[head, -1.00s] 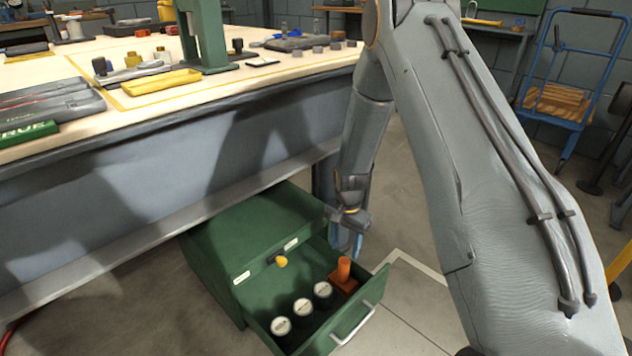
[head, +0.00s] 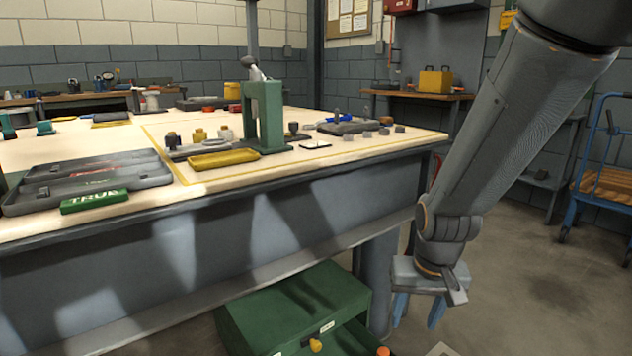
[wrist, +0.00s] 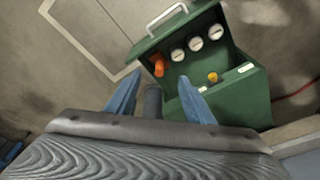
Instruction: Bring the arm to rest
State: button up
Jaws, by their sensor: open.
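My gripper (head: 419,308) hangs pointing down in the head view, right of the bench's front edge and above the floor. Its two blue fingers are apart with nothing between them. In the wrist view my gripper (wrist: 160,100) also shows open and empty, and the green drawer cabinet lies beyond the fingers. My arm reaches down from the upper right in the head view.
The green cabinet (head: 290,305) stands under the bench, its drawer pulled out. The drawer (wrist: 165,45) holds an orange piece (wrist: 159,66) and several white-topped round items (wrist: 196,43). The workbench (head: 90,228) carries tools and a yellow tray (head: 223,160). A blue cart (head: 600,180) stands right.

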jog(key=s+a+r+n+g+y, duration=0.1)
jog(key=s+a+r+n, duration=0.35)
jog(key=s+a, duration=0.55)
jog(key=s+a+r+n+g+y, duration=0.1)
jog(key=s+a+r+n, duration=0.2)
jog(key=s+a+r, duration=0.55)
jog(key=d+r+m+h+p, duration=0.1)
jog(key=d+r+m+p, duration=0.2)
jog(key=d+r+p, duration=0.6)
jog(key=s+d+r+m+h+p, duration=0.1)
jog(key=d+r+m+p, duration=0.2)
jog(key=d+r+p, duration=0.6)
notch_tip(320, 180, up, 5)
jog(key=p, duration=1.6)
jog(key=shift+s+p, duration=0.15)
jog(key=shift+p, duration=0.2)
jog(key=shift+d, duration=0.1)
